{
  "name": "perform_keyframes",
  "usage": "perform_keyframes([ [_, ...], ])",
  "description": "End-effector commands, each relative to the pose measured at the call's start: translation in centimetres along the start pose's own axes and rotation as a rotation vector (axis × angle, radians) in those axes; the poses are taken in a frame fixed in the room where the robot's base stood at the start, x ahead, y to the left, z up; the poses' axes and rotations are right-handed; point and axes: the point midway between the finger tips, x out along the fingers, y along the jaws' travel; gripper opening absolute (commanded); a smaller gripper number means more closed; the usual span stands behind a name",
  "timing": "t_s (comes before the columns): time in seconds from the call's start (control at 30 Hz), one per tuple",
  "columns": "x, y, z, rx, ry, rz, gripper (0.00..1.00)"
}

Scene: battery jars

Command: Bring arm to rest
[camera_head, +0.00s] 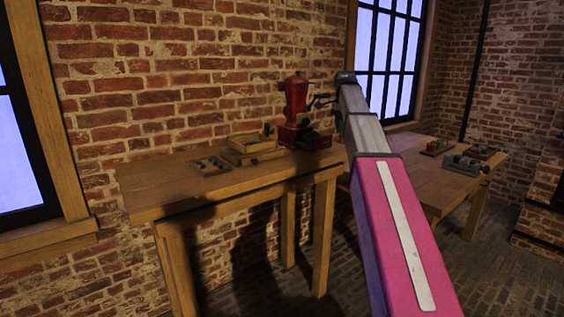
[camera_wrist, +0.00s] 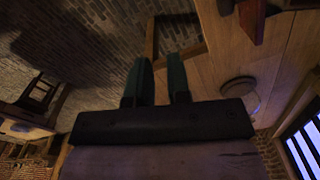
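My arm, with a pink link and a grey forearm, reaches up and away across the head view. My gripper (camera_head: 318,103) is at its far end, small and dark, in front of the brick wall beside the red machine (camera_head: 296,105). In the wrist view, the two dark green fingers of my gripper (camera_wrist: 158,80) stand apart with nothing between them. Whether the gripper touches the machine cannot be told from the head view.
A wooden workbench (camera_head: 150,190) holds the red machine, a stack of wooden trays (camera_head: 250,152) and a small holed tray (camera_head: 210,166). A second table (camera_head: 415,180) at right holds small boxes (camera_head: 465,165). Brick floor (camera_head: 510,285) is clear at lower right.

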Motion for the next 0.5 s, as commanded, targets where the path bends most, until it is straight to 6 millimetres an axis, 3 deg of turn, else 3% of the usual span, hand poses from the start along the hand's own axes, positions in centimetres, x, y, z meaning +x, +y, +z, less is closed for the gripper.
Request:
perform_keyframes([
  [0.27,6.7,1.1,1.0,-0.116,-0.002,0.002,0.17],
  [0.37,10.2,1.8,1.6,-0.181,-0.002,0.003,0.17],
  [0.5,16.4,3.4,2.7,-0.302,-0.003,0.003,0.17],
])
